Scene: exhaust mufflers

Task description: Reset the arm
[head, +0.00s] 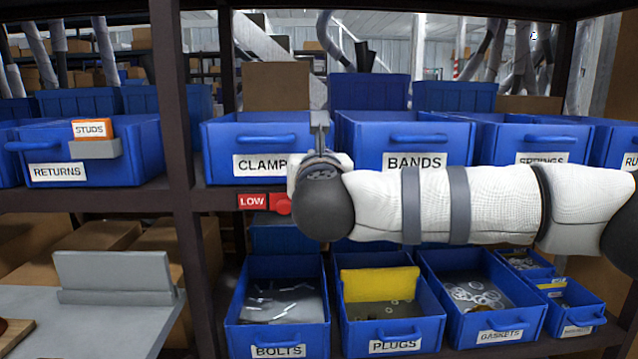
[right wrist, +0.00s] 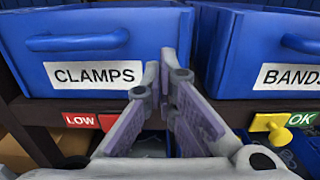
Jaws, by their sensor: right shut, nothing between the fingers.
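My right arm (head: 450,205) reaches in from the right across the front of the shelf. My right gripper (head: 319,118) points up and away, in front of the gap between the CLAMPS bin (head: 259,134) and the BANDS bin (head: 405,138). In the right wrist view its fingers (right wrist: 167,72) are together and hold nothing. There the CLAMPS bin (right wrist: 100,45) is at left and the BANDS bin (right wrist: 265,55) at right. Whether the fingers touch a bin is unclear. My left gripper is not in view.
A red LOW tag (head: 252,201) is on the shelf edge, and a green OK tag (right wrist: 302,119) beside a yellow knob (right wrist: 270,125). Below are the BOLTS (head: 278,340), PLUGS (head: 395,333) and GASKETS (head: 500,325) bins. A shelf post (head: 178,120) stands left; a grey table (head: 95,325) is lower left.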

